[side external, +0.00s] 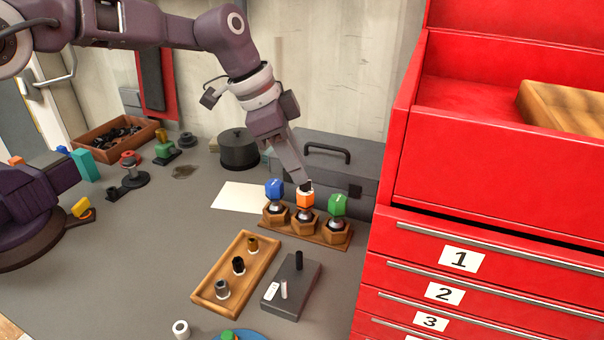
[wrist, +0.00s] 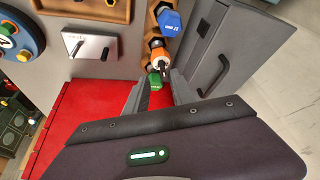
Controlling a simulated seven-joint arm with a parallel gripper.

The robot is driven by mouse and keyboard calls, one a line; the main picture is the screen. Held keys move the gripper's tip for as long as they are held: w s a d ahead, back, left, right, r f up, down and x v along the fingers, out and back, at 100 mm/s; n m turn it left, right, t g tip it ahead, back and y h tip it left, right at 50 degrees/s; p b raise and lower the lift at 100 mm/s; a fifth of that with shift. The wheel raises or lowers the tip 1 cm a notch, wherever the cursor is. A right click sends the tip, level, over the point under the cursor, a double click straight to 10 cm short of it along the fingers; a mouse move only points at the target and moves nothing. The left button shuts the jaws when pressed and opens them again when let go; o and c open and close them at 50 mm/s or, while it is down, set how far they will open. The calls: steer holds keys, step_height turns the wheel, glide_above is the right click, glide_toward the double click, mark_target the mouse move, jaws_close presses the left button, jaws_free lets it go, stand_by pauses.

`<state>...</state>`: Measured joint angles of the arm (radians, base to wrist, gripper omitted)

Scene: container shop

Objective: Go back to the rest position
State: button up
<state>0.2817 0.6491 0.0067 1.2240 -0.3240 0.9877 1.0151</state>
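My gripper (wrist: 156,76) is open and empty, with a gap between its two fingers in the wrist view. In the side external view, my gripper (side external: 304,186) points down over the wooden holder (side external: 330,240), its tip overlapping the top of the middle, orange-headed piece (side external: 305,201). I cannot tell whether they touch. The orange piece (wrist: 157,56) also shows in the wrist view. A blue-headed piece (side external: 275,189) stands to its left and a green-headed piece (side external: 337,206) to its right. The green head (wrist: 154,82) shows between the fingers in the wrist view.
A grey case (side external: 325,150) stands close behind the holder. The red drawer cabinet (side external: 480,232) rises at the right. A wooden tray (side external: 206,297) with small knobs and a grey block (side external: 287,298) with pegs lie in front. Free table (side external: 150,240) lies to the left.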

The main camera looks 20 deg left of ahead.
steer(key=v, duration=0.3)
steer(key=shift+s+a+r, duration=0.1)
steer(key=shift+a+r, duration=0.05)
steer(key=shift+r, duration=0.15)
steer(key=s+a+r+n+t+y, duration=0.1)
steer(key=s+a+r+n, duration=0.3)
steer(key=s+a, duration=0.4)
steer(key=s+a+r+n+t+y, duration=0.1)
steer(key=s+a+r+n, duration=0.3)
steer(key=s, duration=0.6)
steer(key=s+a+f+n+y, duration=0.1)
steer(key=s+a+f+n, duration=0.1)
steer(key=s, duration=0.5)
steer(key=s+a+f+n+t+y, duration=0.1)
steer(key=s+a+f+n, duration=0.2)
steer(key=s+a+f, duration=0.2)
steer(key=s, duration=0.3)
steer(key=shift+s+f, duration=0.25)
steer(key=shift+f, duration=0.1)
